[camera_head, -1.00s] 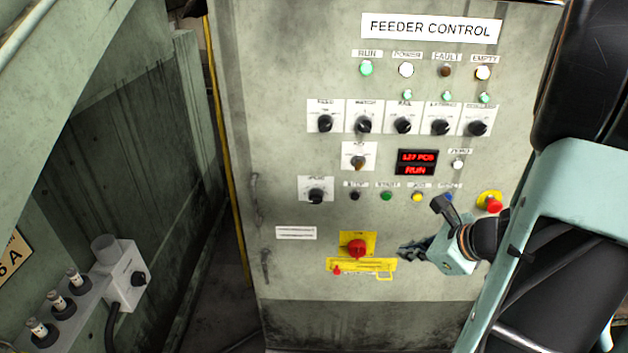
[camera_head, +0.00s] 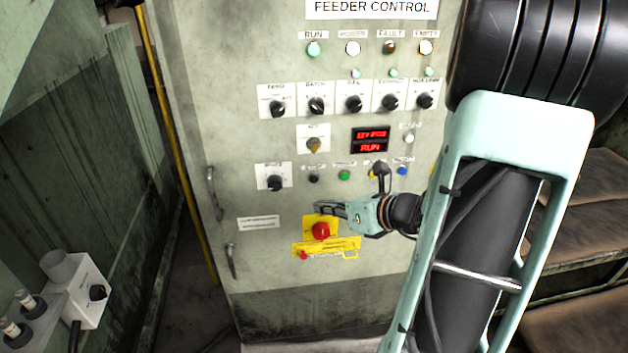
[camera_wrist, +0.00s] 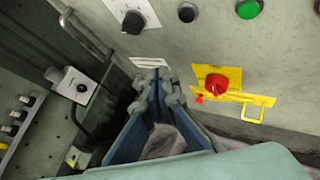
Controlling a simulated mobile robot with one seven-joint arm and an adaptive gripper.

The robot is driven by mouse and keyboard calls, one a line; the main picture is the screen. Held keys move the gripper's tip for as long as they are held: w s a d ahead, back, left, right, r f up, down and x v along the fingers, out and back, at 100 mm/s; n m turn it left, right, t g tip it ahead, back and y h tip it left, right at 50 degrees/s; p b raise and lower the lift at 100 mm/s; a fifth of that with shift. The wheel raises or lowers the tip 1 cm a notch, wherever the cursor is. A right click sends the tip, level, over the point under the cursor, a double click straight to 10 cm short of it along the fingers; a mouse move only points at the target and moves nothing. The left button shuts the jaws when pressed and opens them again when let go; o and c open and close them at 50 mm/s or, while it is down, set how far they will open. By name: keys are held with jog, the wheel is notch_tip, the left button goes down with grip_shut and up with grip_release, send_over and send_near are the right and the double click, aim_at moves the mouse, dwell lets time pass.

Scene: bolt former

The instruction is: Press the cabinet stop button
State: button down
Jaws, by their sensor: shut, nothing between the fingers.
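The grey feeder control cabinet (camera_head: 240,135) stands ahead. Its button row has a black button (camera_head: 313,178), a green button (camera_head: 344,175), a yellow one partly behind my gripper, and a blue button (camera_head: 402,170); their labels are too blurred to read. The wrist view shows the black button (camera_wrist: 187,12) and the green button (camera_wrist: 247,9) at the top. My gripper (camera_head: 320,207) is shut and empty, below this row and just above a red knob (camera_head: 320,231) on a yellow plate. That red knob (camera_wrist: 216,84) is right of the fingertips in the wrist view.
Selector knobs (camera_head: 354,104) and a red display (camera_head: 370,140) reading RUN sit higher on the panel. Door handles (camera_head: 213,193) run down the cabinet's left side. A grey box (camera_head: 85,290) stands lower left. My arm covers the panel's right part.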

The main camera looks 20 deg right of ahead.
jog(key=w, duration=0.2)
jog(key=w+d, duration=0.1)
jog(key=w, duration=0.1)
jog(key=w+d, duration=0.1)
jog(key=w, duration=0.2)
jog(key=shift+w, duration=0.15)
dwell(1.3)
jog(key=shift+w+d, duration=0.1)
jog(key=shift+w, duration=0.15)
jog(key=shift+w+d, duration=0.1)
jog(key=shift+w, duration=0.3)
dwell(0.7)
jog(key=shift+s, duration=0.1)
jog(key=shift+s+a, duration=0.25)
jog(key=shift+s, duration=0.45)
jog(key=shift+s, duration=0.1)
jog(key=shift+s+a, duration=0.2)
jog(key=shift+s, duration=0.6)
jog(key=shift+s+a, duration=0.25)
jog(key=shift+s, duration=0.5)
jog(key=shift+s+a, duration=0.2)
jog(key=shift+s, duration=0.6)
